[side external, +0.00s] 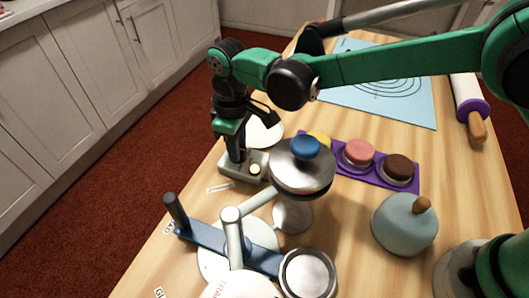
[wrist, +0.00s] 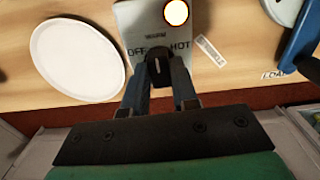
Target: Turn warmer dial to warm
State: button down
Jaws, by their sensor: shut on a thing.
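The warmer is a pale grey-green box (side external: 238,173) near the table's left edge in the side view. The wrist view shows its front panel (wrist: 130,18), lettered OFF at left, WARM above and HOT at right, with a glowing round lamp (wrist: 176,12). The black dial (wrist: 158,72) has a white line that runs nearly up and down in the picture, toward WARM. My gripper (wrist: 160,84) has its two blue fingers shut on the dial, one on each side. In the side view my gripper (side external: 236,152) points down at the warmer; the dial is hidden there.
A white round plate (wrist: 76,60) lies beside the warmer. A metal stand with a blue knob (side external: 306,147) stands close to its right. A blue bar with upright handles (side external: 205,237) lies in front. A purple tray (side external: 377,178) holds coloured rounds.

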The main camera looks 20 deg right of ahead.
jog(key=shift+m, duration=0.3)
jog(key=c, duration=0.7)
grip_release()
jog(key=shift+r, duration=2.85)
